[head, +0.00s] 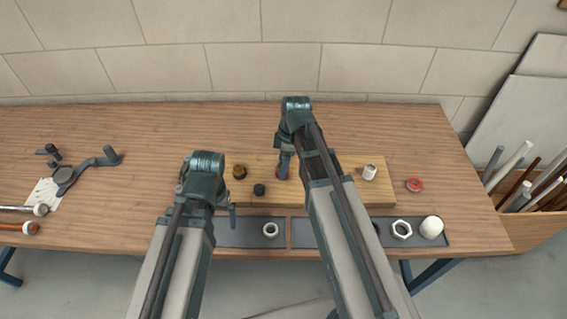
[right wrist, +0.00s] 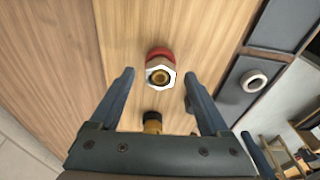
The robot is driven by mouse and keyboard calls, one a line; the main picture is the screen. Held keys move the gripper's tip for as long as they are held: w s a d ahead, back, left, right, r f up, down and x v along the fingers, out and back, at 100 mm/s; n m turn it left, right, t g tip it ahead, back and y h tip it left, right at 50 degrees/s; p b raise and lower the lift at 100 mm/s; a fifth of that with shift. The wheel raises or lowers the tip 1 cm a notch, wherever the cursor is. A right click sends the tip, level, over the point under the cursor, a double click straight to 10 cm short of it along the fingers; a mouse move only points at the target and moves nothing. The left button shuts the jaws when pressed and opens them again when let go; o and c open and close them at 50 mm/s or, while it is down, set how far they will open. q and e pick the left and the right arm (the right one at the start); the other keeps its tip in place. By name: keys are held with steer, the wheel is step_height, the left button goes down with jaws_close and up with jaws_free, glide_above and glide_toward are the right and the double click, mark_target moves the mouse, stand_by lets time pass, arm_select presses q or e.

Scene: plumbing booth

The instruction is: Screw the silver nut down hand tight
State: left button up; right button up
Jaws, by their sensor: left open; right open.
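In the right wrist view, a silver hex nut (right wrist: 160,77) sits around a brass-coloured centre on a red-based fitting (right wrist: 158,52) on the wooden board. My right gripper (right wrist: 160,74) is open, its fingertips apart on either side of the nut. I cannot tell its exact height above the nut. In the head view, my right gripper (head: 285,164) points down over the reddish fitting and hides most of it, including the nut. My left gripper (head: 232,215) is open near the board's front left edge, partly hidden by its arm.
The wooden board (head: 330,198) also bears a brass fitting (head: 239,172), a black-topped fitting (head: 259,189) and a silver fitting (head: 369,172). The front tray (head: 345,240) holds a pale ring (head: 270,230), a hex nut (head: 402,229) and a white cap (head: 432,227). A red ring (head: 414,185) lies right.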

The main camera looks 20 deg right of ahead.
jaws_close()
steer(key=m, duration=0.4)
steer(key=shift+s+t, duration=0.1)
steer(key=shift+t, duration=0.2)
arm_select(q)
steer(key=shift+f, duration=0.15)
arm_select(e)
steer(key=m, duration=0.5)
steer(key=shift+a+f+t+h, duration=0.1)
steer(key=shift+t+h, duration=0.2)
steer(key=shift+h, duration=0.1)
steer(key=m, duration=0.3)
steer(key=shift+h, duration=0.3)
steer(key=shift+f+m, duration=0.1)
steer(key=shift+m, duration=0.5)
arm_select(q)
steer(key=shift+f+b, duration=0.1)
steer(key=shift+b, duration=0.2)
arm_select(e)
steer(key=m, duration=0.4)
steer(key=shift+m+h, duration=0.4)
